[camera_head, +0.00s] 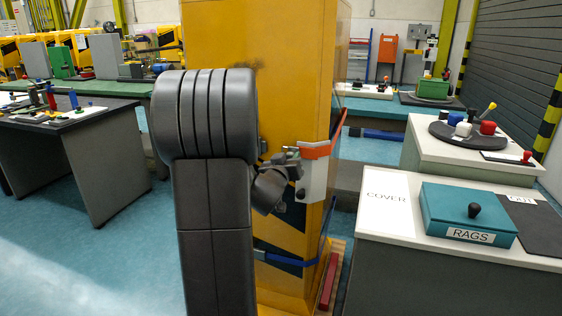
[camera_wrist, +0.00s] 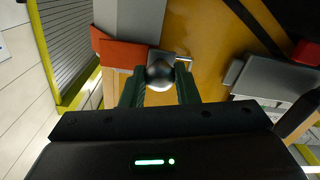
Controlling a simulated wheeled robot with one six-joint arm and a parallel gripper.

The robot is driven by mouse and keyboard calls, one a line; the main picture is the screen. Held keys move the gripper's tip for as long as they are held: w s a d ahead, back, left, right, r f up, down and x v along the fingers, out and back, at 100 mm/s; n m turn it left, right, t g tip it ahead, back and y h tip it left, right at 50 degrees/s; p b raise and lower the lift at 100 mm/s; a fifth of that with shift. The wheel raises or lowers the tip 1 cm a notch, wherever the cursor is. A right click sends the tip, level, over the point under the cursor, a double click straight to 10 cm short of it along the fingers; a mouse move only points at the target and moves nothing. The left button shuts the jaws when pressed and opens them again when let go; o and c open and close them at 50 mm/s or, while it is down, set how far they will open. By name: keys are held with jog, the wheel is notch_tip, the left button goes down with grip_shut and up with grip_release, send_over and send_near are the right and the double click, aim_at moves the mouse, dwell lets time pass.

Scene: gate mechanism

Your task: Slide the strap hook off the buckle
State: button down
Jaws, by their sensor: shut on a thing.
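An orange strap (camera_head: 318,151) runs around the corner of a yellow cabinet (camera_head: 285,60). Its end lies over a pale grey plate (camera_head: 313,182), seemingly the buckle, on the cabinet's face. In the wrist view the orange strap end (camera_wrist: 124,54) meets a small metal hook piece (camera_wrist: 167,63) with a thin pin. A dark round knob (camera_wrist: 160,76) sits in front of that piece. My gripper (camera_wrist: 160,88) is shut on the knob, one green finger on each side. In the head view my gripper (camera_head: 292,164) is at the strap end, partly hidden by my arm. How the hook engages the buckle is hidden.
A blue strap (camera_head: 285,258) crosses the cabinet lower down. On the right stand a white-topped bench (camera_head: 400,240) with a teal RAGS box (camera_head: 468,215) and a bench with a round black tray (camera_head: 470,137). A dark table (camera_head: 70,115) stands left. Floor is free between.

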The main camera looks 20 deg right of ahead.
jog(key=shift+s+d, duration=0.1)
jog(key=c, duration=1.1)
grip_release()
jog(key=shift+d, duration=0.15)
jog(key=v, duration=1.4)
jog(key=shift+p, duration=0.45)
